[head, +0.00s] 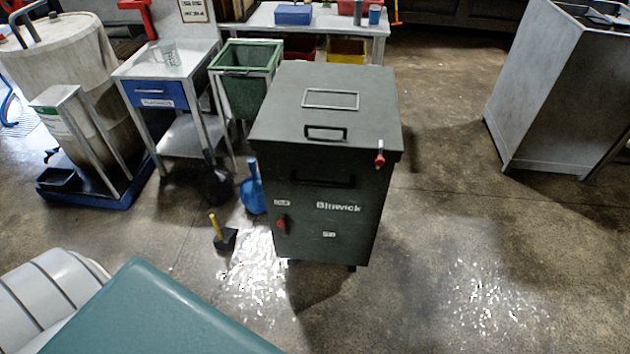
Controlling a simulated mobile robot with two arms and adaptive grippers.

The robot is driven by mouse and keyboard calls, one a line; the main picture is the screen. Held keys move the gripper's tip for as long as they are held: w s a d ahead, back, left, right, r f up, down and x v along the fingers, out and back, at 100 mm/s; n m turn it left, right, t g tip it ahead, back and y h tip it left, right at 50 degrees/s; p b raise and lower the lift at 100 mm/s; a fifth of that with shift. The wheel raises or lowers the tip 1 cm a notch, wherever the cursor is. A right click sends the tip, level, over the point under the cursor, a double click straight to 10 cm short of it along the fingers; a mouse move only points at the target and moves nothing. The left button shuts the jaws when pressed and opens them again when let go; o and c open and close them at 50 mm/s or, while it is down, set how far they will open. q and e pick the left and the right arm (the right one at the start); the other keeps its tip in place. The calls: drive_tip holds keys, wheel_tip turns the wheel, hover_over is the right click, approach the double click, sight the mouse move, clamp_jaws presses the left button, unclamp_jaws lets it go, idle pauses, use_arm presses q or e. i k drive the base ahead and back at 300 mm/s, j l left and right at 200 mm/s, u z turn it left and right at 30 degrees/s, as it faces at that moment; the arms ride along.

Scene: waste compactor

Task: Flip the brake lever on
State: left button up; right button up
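A dark green compactor box (345,110) with white lettering on its front stands upright on the floor in the middle of the head view. A small red lever (380,159) sits at the top right of its front, just below the lid edge, with a pale metal piece above it. A red knob or handle (282,224) is low on the left of the front. I cannot tell which red part is the brake lever, or its setting. Neither of my grippers is in view, and nothing touches the compactor's front.
A black-and-yellow tool (224,237) and a blue bottle-like object (252,190) stand left of the compactor. A green bin (247,84) and a metal table with a blue drawer (155,95) are behind left. A grey cabinet (545,95) is far right. Floor in front and right is clear.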

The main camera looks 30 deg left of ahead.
sight(281, 223)
drive_tip(key=u, duration=0.85)
